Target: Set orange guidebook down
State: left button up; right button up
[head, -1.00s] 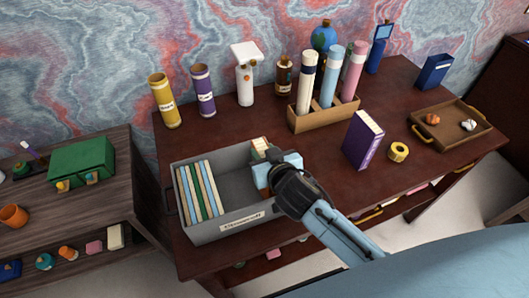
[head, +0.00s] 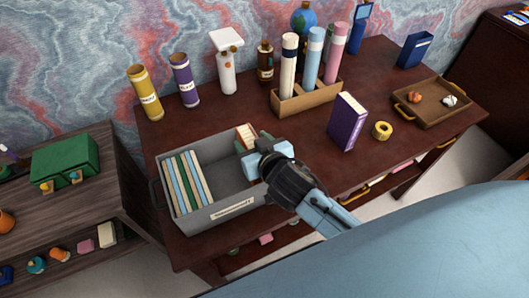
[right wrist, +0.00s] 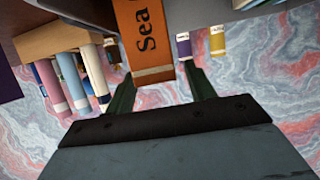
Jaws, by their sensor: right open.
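The orange guidebook (right wrist: 146,38), with "Sea" in dark letters on its spine, lies between the spread green fingers of my right gripper (right wrist: 160,92) in the right wrist view. In the head view, what seems to be its cream and orange end (head: 246,136) shows at the back right corner of the grey bin (head: 232,208). My right gripper (head: 254,143) is open beside it, over the bin's right side, and hides part of it. Whether the book rests on the bin floor is hidden. My left gripper is out of view.
Several thin books (head: 186,182) stand at the bin's left; its middle is empty. Behind are a purple tube (head: 185,80), a white stand (head: 227,70) and a wooden holder (head: 305,98) with tubes. A purple book (head: 346,122) and yellow tape (head: 381,131) stand to the right.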

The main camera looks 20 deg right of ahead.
jog(key=v, duration=0.9)
jog(key=shift+s, duration=0.35)
jog(key=shift+r, duration=0.15)
